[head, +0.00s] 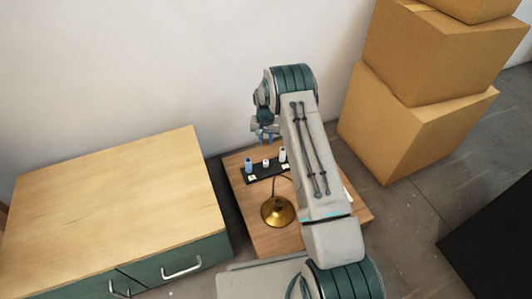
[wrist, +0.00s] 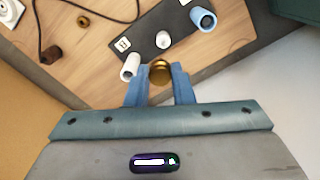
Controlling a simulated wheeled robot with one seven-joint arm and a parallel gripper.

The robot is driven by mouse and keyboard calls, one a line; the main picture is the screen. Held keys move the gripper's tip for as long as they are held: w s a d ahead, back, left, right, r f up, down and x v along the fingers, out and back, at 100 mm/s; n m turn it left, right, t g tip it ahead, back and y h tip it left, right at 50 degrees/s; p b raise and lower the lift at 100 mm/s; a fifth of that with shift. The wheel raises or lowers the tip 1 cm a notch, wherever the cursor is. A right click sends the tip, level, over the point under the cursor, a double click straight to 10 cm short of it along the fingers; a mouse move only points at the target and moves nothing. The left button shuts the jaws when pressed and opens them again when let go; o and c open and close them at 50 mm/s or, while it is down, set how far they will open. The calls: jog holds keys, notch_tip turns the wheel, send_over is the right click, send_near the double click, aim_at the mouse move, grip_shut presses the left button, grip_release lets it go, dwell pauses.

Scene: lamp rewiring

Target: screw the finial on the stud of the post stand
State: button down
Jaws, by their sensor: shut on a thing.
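My gripper (wrist: 159,86) has blue fingers and is shut on a round brass finial (wrist: 159,70). In the head view my gripper (head: 265,135) is above the back of the small wooden table, and the finial cannot be made out there. A black bar-shaped stand (head: 266,172) lies on that table and carries a blue post (head: 248,163), a short white post (head: 266,162) and a taller white post (head: 282,155). In the wrist view the taller white post (wrist: 130,68) appears just left of the finial. I cannot make out a stud or the finial's height above the stand.
A brass lamp base (head: 278,212) with a thin curved stem stands in front of the stand. A dark cord (wrist: 40,22) crosses the table near small brown parts. A wooden-topped green cabinet (head: 115,215) is at left, and stacked cardboard boxes (head: 415,120) are at right.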

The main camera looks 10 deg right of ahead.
jog(key=shift+m, duration=0.6)
jog(key=f, duration=0.2)
jog(key=w+f, duration=0.1)
jog(key=f, duration=0.5)
jog(key=shift+w+d+f, duration=0.1)
jog(key=shift+w+f, duration=0.1)
jog(key=shift+f, duration=1.05)
jog(key=shift+f+b, duration=1)
jog(key=shift+b, duration=0.3)
jog(key=shift+f+b, duration=0.15)
jog(key=shift+b, duration=0.4)
jog(key=c, duration=2.2)
grip_release()
jog(key=c, duration=2.2)
grip_release()
jog(key=m+b, duration=0.1)
jog(key=m, duration=0.3)
jog(key=shift+f+b, duration=0.15)
jog(key=shift+b, duration=0.25)
jog(key=c, duration=2.2)
grip_release()
jog(key=m, duration=0.4)
jog(key=c, duration=2.2)
grip_release()
